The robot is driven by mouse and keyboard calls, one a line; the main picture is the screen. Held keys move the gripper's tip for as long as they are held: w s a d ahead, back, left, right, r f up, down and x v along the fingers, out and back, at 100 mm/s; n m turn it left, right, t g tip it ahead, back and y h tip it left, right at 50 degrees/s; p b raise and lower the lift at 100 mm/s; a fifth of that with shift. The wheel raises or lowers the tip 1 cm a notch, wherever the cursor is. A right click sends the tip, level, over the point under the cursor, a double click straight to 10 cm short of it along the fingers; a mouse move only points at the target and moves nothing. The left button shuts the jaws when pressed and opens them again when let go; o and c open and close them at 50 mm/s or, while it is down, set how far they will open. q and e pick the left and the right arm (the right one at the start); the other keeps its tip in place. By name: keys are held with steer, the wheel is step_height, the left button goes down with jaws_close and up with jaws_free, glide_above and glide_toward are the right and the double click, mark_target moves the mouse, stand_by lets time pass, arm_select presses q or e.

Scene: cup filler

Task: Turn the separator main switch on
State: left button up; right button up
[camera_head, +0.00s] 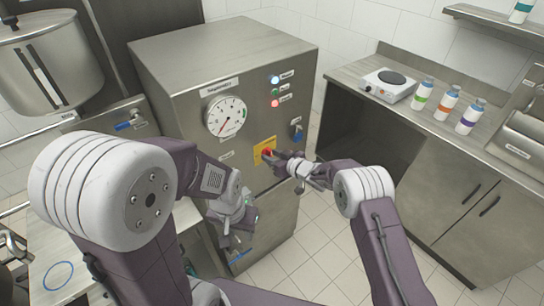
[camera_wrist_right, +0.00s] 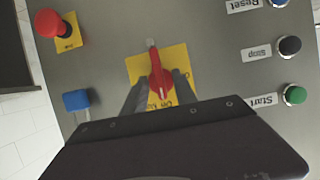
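The separator main switch is a red rotary knob on a yellow plate, seen in the right wrist view (camera_wrist_right: 161,72) and in the head view (camera_head: 266,152), on the front of a grey steel cabinet (camera_head: 185,75). The knob's handle points along the picture's vertical in the wrist view. My right gripper (camera_wrist_right: 159,88) has one finger on each side of the knob. The fingers look apart, with narrow gaps beside the knob; contact cannot be told. My left gripper (camera_head: 226,232) hangs low before the cabinet, away from the switch; its fingers are unclear.
A red mushroom button (camera_wrist_right: 48,22), a blue part (camera_wrist_right: 76,100) and a green button (camera_wrist_right: 294,95) surround the switch. A dial gauge (camera_head: 226,116) sits above it. A counter with a hotplate (camera_head: 388,85) and bottles stands right. A steel pot (camera_head: 48,68) is at left.

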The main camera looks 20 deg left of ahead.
steer(key=b+v, duration=0.1)
steer(key=v, duration=0.8)
steer(key=shift+b, duration=0.3)
